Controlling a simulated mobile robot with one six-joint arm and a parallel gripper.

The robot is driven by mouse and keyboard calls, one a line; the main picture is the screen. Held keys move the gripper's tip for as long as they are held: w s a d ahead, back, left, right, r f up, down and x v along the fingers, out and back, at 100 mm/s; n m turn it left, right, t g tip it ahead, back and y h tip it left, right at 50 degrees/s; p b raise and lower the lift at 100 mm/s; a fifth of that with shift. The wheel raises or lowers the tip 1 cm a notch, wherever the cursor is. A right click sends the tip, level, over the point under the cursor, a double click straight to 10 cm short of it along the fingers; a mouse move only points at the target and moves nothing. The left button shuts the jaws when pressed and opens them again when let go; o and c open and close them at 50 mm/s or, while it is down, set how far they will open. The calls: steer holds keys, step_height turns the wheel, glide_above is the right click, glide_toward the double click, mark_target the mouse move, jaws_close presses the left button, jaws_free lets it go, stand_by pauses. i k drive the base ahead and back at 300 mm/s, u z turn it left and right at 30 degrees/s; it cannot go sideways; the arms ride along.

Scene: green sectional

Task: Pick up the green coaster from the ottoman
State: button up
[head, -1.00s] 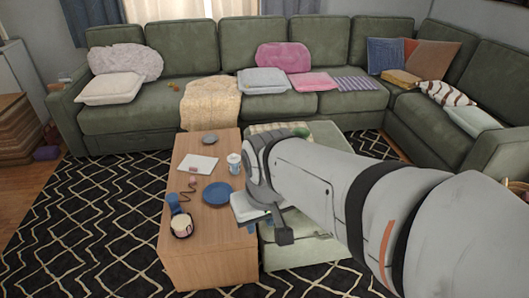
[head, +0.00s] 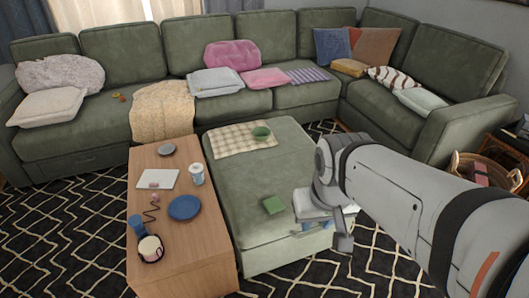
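A small green square coaster (head: 274,205) lies flat on the front part of the green ottoman (head: 228,178). My gripper (head: 318,228) is over the ottoman's front right side, to the right of the coaster and apart from it in the picture. The arm's end hides part of the ottoman's right edge. The fingers are small and partly hidden by the wrist, so their opening does not show clearly.
A checkered cloth (head: 232,141) with a green oval thing (head: 261,133) lies on the ottoman's back. A wooden table (head: 180,238) on the left carries a blue plate (head: 185,208), a cup (head: 196,174) and other items. The green sectional (head: 110,135) stands behind.

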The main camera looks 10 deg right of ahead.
mark_target(273, 204)
steer(key=u, duration=0.05)
steer(key=i, duration=1)
steer(key=z, duration=0.05)
